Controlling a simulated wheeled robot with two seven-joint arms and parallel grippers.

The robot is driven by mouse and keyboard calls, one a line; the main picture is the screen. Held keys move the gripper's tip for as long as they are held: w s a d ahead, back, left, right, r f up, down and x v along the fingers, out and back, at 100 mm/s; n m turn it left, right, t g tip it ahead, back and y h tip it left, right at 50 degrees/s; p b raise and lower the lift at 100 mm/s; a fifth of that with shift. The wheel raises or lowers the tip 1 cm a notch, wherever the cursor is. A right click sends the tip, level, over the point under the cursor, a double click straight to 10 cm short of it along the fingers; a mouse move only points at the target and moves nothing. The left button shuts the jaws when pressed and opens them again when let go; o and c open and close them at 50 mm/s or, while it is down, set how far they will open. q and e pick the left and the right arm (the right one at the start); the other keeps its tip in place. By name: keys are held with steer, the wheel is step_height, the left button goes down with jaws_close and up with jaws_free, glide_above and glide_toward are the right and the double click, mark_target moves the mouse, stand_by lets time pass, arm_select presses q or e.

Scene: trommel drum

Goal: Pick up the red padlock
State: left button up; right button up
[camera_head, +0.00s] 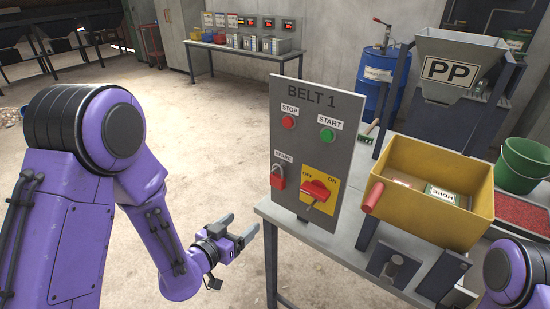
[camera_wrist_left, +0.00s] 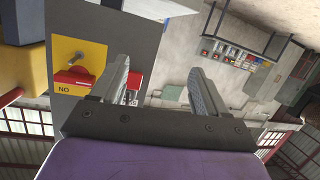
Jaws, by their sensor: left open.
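The red padlock (camera_head: 278,179) hangs below the SPARE label on the grey BELT 1 panel (camera_head: 318,110), left of the red switch (camera_head: 316,190) on its yellow plate. My left gripper (camera_head: 238,229) is open and empty, below and left of the padlock, apart from it. In the left wrist view the open jaws (camera_wrist_left: 157,70) show with the panel on the left. The padlock (camera_wrist_left: 133,81) appears there just beside the left-hand finger, partly hidden by it. Of my right arm only a purple part shows at the lower right; its gripper is out of view.
The panel stands on a grey metal table (camera_head: 340,240). A yellow bin (camera_head: 430,215) with a red handle and boxes inside is right of the panel. A blue drum (camera_head: 378,82) and a PP hopper (camera_head: 450,68) stand behind. The floor left of the panel is clear.

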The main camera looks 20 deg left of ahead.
mark_target(275, 180)
arm_select(q)
step_height(275, 180, up, 10)
steer(key=w+d+f+m+t+h+p, duration=0.1)
steer(key=w+d+m+t+h, duration=0.1)
steer(key=shift+m+h, duration=0.3)
steer(key=p+x, duration=0.1)
steer(key=x, duration=0.2)
steer(key=p+x, duration=0.1)
steer(key=x, duration=0.2)
steer(key=f+p+x, duration=0.1)
steer(key=p+x, duration=0.1)
steer(key=x, duration=0.2)
steer(key=shift+s+d, duration=0.15)
steer(key=shift+d, duration=0.1)
steer(key=shift+f, duration=0.15)
steer(key=c, duration=1.2)
arm_select(e)
step_height(275, 180, up, 6)
steer(key=shift+r, duration=0.15)
steer(key=shift+w+a, duration=0.1)
